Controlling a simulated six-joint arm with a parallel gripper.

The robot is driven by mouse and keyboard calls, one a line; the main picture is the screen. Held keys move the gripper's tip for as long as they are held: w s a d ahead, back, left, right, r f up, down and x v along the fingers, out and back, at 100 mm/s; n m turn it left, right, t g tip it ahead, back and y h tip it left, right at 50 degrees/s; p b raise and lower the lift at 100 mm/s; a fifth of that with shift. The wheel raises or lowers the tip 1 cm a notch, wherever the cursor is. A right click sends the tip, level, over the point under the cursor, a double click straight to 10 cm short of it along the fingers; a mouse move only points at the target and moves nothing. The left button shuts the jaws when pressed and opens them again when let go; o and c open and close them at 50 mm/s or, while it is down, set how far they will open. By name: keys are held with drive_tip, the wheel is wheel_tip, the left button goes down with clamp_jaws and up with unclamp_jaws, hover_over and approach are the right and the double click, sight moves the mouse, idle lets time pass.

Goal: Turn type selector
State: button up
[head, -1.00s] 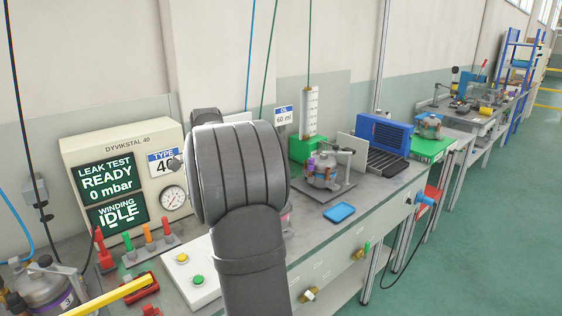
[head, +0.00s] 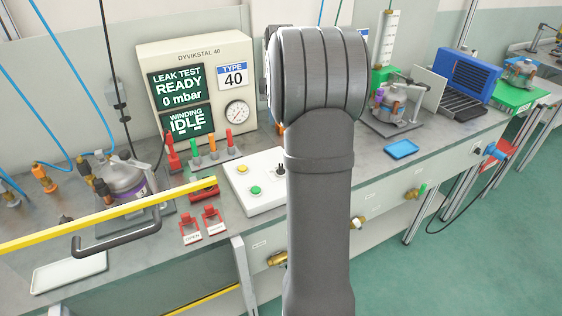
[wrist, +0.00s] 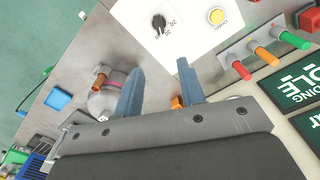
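The type selector is a black knob (wrist: 158,22) with numbers printed beside it, on a white control box (wrist: 205,10) at the top of the wrist view. In the head view the knob (head: 280,170) shows at the right end of the box (head: 244,192), close to my arm. My gripper (wrist: 160,66) is open and empty, its two blue-grey fingers apart and pointing toward the box. The knob is beyond the fingertips, not between them. In the head view my gripper is hidden behind my arm. The sign (head: 233,76) reads TYPE 40.
The box has a yellow button (head: 242,170) and a green button (head: 256,190). Behind stands the tester (head: 195,48), reading READY and IDLE, with coloured plugs (head: 212,148) before it. A yellow bar (head: 110,212) crosses at left. A compressor (head: 388,98) stands right of my arm.

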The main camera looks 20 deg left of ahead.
wheel_tip(320, 180, down, 17)
drive_tip(key=shift+r, duration=0.1)
idle(0.3)
clamp_jaws()
